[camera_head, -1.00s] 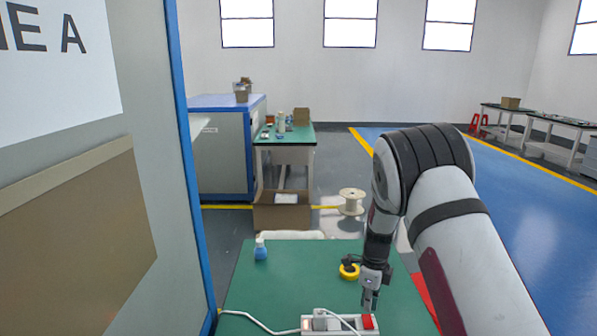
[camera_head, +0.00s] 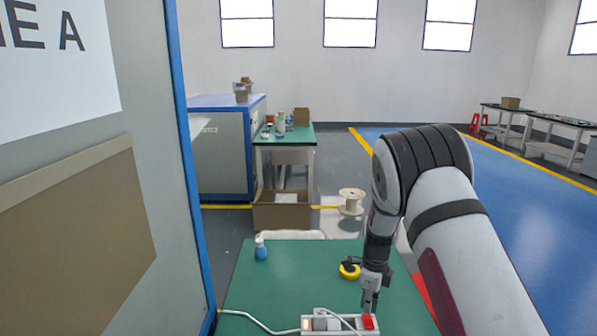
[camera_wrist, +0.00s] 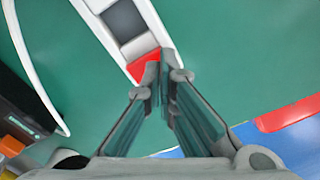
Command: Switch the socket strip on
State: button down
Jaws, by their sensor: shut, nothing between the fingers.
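The white socket strip (camera_head: 340,331) lies at the near edge of the green table, with grey sockets and a plug in it. Its red switch (camera_head: 368,322) is at the right end. A small orange spot (camera_head: 305,323) shows near its left end. My gripper (camera_head: 369,309) points down, shut and empty, with its fingertips at the switch. In the wrist view, the red switch (camera_wrist: 146,67) is just left of my fingertips (camera_wrist: 168,68), which partly cover it. I cannot tell whether they touch it.
A white cable (camera_head: 255,323) runs left from the strip. A yellow tape roll (camera_head: 349,271) lies behind my gripper. A blue bottle (camera_head: 261,250) stands at the table's far left. The middle of the green table (camera_head: 300,285) is clear. A tall grey panel (camera_head: 140,120) borders the left side.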

aim_at(367, 316)
jog(key=shift+f+b, duration=0.4)
jog(key=shift+f, duration=0.65)
dwell(1.0)
jog(key=shift+r+p, duration=0.7)
jog(key=shift+r, duration=2.85)
jog(key=s+r+n+t+y, duration=0.1)
jog(key=s+r+n, duration=0.5)
jog(key=r, duration=0.5)
jog(key=s+r+n+t, duration=0.1)
jog(key=s+r+n, duration=0.4)
jog(key=s+r, duration=0.45)
jog(key=s+r+n+t, duration=0.1)
jog(key=s+r+n, duration=0.2)
jog(key=s+n, duration=0.3)
jog(key=s+r+n+t+h, duration=0.1)
jog(key=s+r+n, duration=0.3)
jog(key=s, duration=1.1)
jog(key=n, duration=0.3)
jog(key=shift+s+d+t, duration=0.2)
jog(key=shift+s+t, duration=0.05)
jog(key=shift+t, duration=0.15)
